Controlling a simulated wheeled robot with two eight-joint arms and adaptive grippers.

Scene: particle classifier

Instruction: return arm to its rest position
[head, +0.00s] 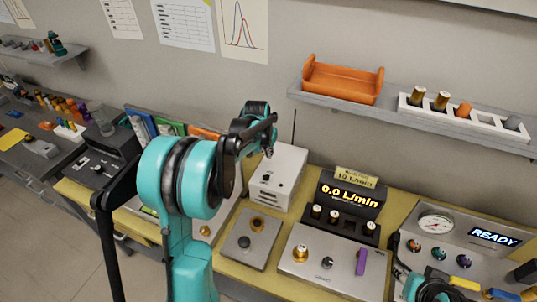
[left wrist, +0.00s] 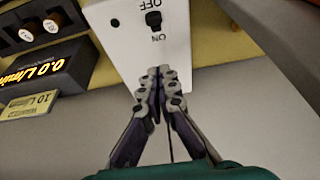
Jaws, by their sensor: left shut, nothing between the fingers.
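My left arm rises from the bottom of the head view, and its gripper (head: 270,128) is in the air in front of the white box (head: 277,176). In the left wrist view the fingers of my left gripper (left wrist: 160,78) are shut with their tips together, and nothing is between them. The tips overlap the white box (left wrist: 140,28) with its black ON/OFF switch in that view; I cannot tell the gap. A teal and black part of my right arm shows at the bottom right of the head view, but I do not make out its gripper.
The yellow bench holds a flow display (head: 349,197) reading 0.0 L/min, a panel with a purple lever (head: 361,262), and a gauge unit (head: 437,222) beside a READY display. A wall shelf (head: 400,115) carries an orange tray (head: 343,80) and a white vial rack (head: 465,120).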

